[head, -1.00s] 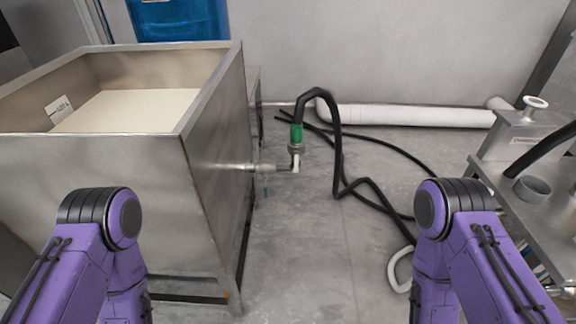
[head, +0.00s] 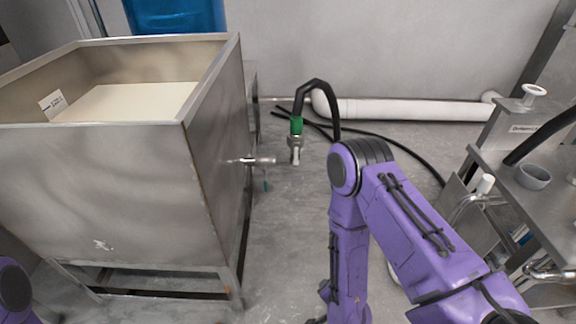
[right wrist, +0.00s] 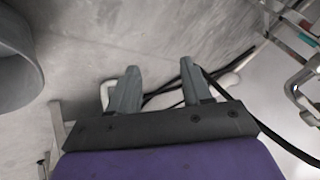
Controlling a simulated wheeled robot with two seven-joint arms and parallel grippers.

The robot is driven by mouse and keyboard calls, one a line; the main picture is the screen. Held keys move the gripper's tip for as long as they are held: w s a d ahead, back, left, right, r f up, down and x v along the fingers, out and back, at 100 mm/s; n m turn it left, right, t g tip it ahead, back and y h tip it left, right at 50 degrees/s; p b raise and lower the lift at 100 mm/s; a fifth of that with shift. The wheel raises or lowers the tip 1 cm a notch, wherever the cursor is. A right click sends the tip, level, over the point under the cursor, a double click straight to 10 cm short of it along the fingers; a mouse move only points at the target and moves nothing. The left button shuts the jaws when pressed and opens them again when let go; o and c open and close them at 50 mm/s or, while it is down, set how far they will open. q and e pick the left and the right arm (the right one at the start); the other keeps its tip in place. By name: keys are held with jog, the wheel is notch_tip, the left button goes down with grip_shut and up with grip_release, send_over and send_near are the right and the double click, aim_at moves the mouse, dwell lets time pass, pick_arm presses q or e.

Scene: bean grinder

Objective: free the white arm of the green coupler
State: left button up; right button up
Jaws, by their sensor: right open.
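The green coupler (head: 296,125) hangs upright on the end of a black hose (head: 318,88), right of the steel tank. The white arm (head: 295,155) sits just below it, under a metallic collar. A short metal pipe (head: 258,160) sticks out of the tank toward it; I cannot tell whether they touch. My right arm is right of and in front of the coupler, its gripper not clearly visible in the head view. In the right wrist view my right gripper (right wrist: 158,68) is open and empty, above the floor. My left gripper is out of view.
The steel tank (head: 110,190) fills the left side. A steel bench (head: 545,205) with a grey cup (head: 533,176) stands at the right. A white pipe (head: 415,109) runs along the wall. The floor between is mostly clear apart from black hose.

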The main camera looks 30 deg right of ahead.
jog(key=w+r+m+t+b, duration=0.2)
jog(key=w+m+t, duration=0.2)
jog(key=w+m, duration=0.7)
jog(key=m+t+h+b, duration=0.3)
jog(key=m+t+h, duration=0.25)
jog(key=m, duration=1.05)
send_near(296, 163)
jog(key=shift+y, duration=0.25)
jog(key=b+x, duration=0.3)
jog(key=x, duration=0.7)
jog(key=shift+w+d+r, duration=0.15)
jog(key=shift+w+d, duration=0.1)
grip_shut()
